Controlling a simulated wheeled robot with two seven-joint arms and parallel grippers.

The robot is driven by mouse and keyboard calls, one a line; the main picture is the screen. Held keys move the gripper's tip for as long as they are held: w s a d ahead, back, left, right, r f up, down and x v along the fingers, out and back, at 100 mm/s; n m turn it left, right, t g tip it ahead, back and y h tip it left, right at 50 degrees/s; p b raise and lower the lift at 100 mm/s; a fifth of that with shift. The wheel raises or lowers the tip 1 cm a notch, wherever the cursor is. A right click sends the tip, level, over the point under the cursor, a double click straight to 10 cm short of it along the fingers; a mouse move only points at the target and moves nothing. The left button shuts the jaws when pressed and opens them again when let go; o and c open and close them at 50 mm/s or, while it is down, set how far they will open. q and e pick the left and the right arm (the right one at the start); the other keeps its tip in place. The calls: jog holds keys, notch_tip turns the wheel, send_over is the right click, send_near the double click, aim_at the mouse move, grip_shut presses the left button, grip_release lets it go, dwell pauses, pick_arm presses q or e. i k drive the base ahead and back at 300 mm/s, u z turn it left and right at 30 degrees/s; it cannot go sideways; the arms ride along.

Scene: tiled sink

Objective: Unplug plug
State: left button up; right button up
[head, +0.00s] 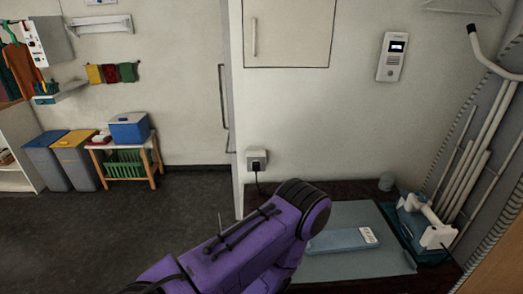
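A black plug (257,166) sits in a pale wall socket (256,156) low on the white wall, near the middle of the head view. Its dark cord (258,186) hangs down from it and passes out of sight near my purple arm. That arm rises from the bottom edge, with its rounded joint below and right of the socket, apart from the plug. Neither gripper shows in this view, so I cannot see how they stand to the plug.
A dark counter (345,190) holds a grey mat (350,265) with a blue box (341,240), a small grey cup (386,181) and a blue-white device (430,222). A white intercom (392,56) hangs above. Bins and open dark floor (100,235) lie at left.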

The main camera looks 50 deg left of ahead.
aim_at(256, 165)
jog(key=u, duration=0.05)
jog(key=k, duration=0.85)
jog(key=u, duration=1.9)
jog(key=i, duration=0.5)
jog(key=z, duration=0.1)
